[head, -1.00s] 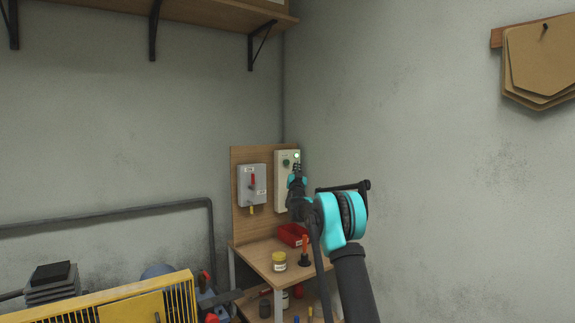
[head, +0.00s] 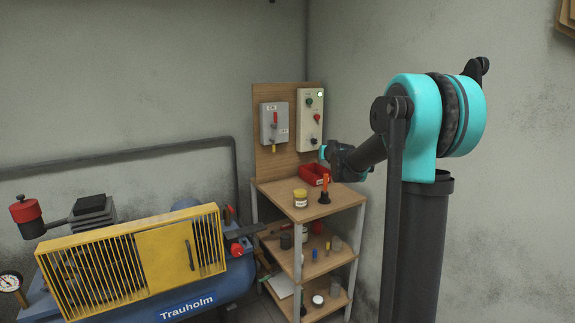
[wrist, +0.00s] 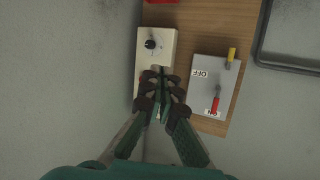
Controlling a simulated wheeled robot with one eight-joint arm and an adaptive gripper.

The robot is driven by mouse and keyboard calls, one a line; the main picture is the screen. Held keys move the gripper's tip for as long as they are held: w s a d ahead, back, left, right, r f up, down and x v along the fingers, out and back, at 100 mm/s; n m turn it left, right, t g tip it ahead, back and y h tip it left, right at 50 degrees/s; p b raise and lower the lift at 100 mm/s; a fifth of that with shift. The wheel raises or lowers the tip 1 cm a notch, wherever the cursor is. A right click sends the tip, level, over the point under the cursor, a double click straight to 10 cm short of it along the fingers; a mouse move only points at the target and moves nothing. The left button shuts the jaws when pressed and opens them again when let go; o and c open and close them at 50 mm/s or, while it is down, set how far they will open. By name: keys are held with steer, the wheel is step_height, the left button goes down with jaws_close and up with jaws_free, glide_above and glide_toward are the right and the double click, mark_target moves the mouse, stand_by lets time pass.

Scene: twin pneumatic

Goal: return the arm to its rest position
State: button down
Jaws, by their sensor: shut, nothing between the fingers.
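My gripper (wrist: 161,98) is shut and empty in the wrist view, its dark fingers in front of the pale control box (wrist: 155,48). In the head view my arm is bent, and its end (head: 330,153) points left beside the wooden backboard, mostly hidden by the wrist. The control box (head: 311,122) there has a lit green lamp, a green button, a red button and a black knob. It stands clear of the arm.
A grey switch box (head: 274,126) with a red lever is left of the control box. Below stands a shelf unit (head: 275,189) with a red bin (head: 315,174), a yellow-lidded jar (head: 300,198) and an orange-handled tool (head: 325,188). A compressor (head: 135,265) fills the lower left.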

steer(key=s+d+f+g, duration=0.1)
steer(key=s+f+g, duration=0.2)
steer(key=s+f, duration=0.6)
steer(key=s+d+f+g+h, duration=0.1)
steer(key=s+f+g, duration=0.3)
steer(key=s, duration=2)
steer(key=s+d+f+g, duration=0.2)
steer(key=s+f+g, duration=0.1)
steer(key=s+f, duration=1.2)
steer(key=shift+s+d+g+h, duration=0.3)
steer(key=shift+s+g, duration=0.1)
steer(key=shift+s, duration=0.45)
